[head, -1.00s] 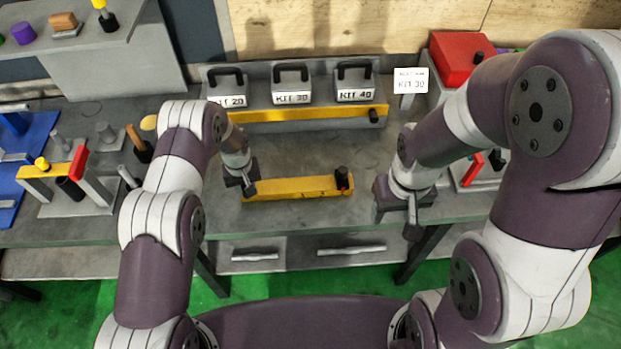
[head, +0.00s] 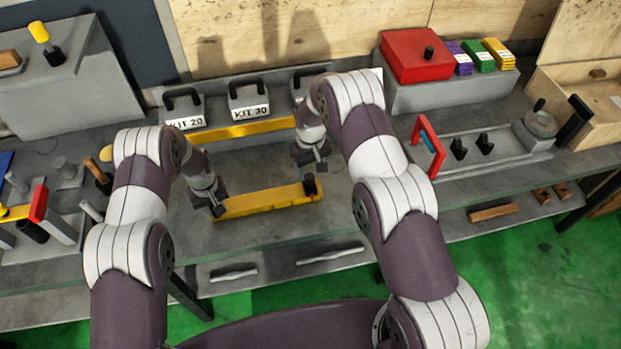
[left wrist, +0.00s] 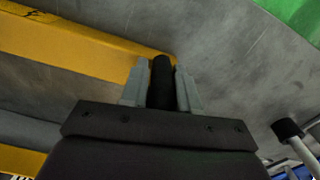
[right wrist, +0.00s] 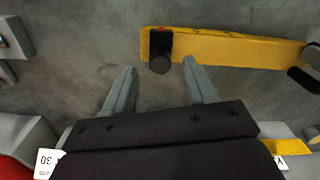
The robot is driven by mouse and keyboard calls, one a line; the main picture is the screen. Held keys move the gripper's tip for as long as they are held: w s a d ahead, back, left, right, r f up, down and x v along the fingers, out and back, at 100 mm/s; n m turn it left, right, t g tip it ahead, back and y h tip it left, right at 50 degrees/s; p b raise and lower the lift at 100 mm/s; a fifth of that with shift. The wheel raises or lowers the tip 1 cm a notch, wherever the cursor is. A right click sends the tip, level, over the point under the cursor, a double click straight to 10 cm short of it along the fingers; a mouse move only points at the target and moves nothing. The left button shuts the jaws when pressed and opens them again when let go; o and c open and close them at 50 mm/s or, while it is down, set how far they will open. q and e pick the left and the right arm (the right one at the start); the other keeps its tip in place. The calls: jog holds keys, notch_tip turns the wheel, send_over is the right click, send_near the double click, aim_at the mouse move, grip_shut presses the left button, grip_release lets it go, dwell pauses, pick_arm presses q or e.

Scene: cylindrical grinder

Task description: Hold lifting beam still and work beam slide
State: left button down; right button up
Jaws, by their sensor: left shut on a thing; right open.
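The yellow lifting beam (head: 262,201) lies across the near part of the grey bench. A black knob (head: 309,184), probably its slide, stands up at the beam's right end. My left gripper (head: 217,207) is at the beam's left end. In the left wrist view it is shut on a black upright handle (left wrist: 162,82) beside the yellow beam (left wrist: 90,45). My right gripper (head: 320,166) is open and empty, just behind the knob. In the right wrist view its fingers (right wrist: 160,88) point toward the knob (right wrist: 160,52), which sits beyond the fingertips, not between them.
Behind the beam is a rack with a yellow bar (head: 235,130) and grey kit weights (head: 249,104). A red box (head: 415,57) stands at the back right. A red-handled fixture (head: 430,148) is to the right. Bare bench lies between beam and rack.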

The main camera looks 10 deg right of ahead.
aim_at(311, 178)
notch_tip(311, 178, down, 6)
jog(key=shift+r, duration=0.25)
grip_shut()
jog(key=a, duration=0.6)
grip_release()
